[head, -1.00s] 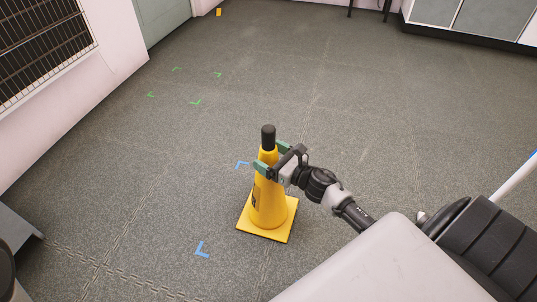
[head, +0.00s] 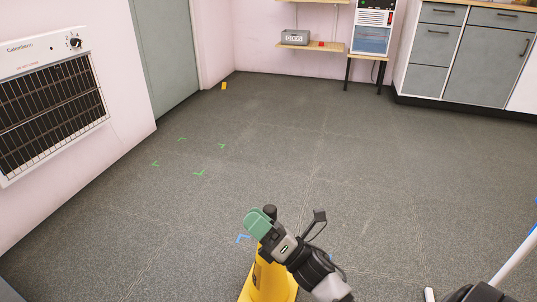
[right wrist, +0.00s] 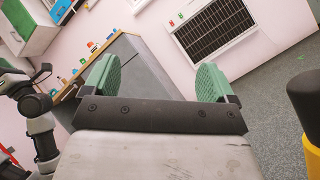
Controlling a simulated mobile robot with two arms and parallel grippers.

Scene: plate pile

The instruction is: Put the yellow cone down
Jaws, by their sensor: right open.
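The yellow cone (head: 268,280) with a black top (head: 270,211) stands upright on the floor at the bottom middle of the head view; its base is cut off by the frame. My right gripper (head: 259,222), with green pads, is raised at the cone's top and overlaps it in the picture. In the right wrist view the gripper (right wrist: 157,80) is open with nothing between its pads. The cone's black top (right wrist: 305,100) and yellow body (right wrist: 312,155) show there at the right edge, outside the pads. My left gripper cannot be made out.
A blue corner mark (head: 243,238) lies on the floor beside the cone. Several green corner marks (head: 199,172) lie farther off at left. A wall heater (head: 50,100) is at left, and grey cabinets (head: 480,50) stand at back right. The middle floor is clear.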

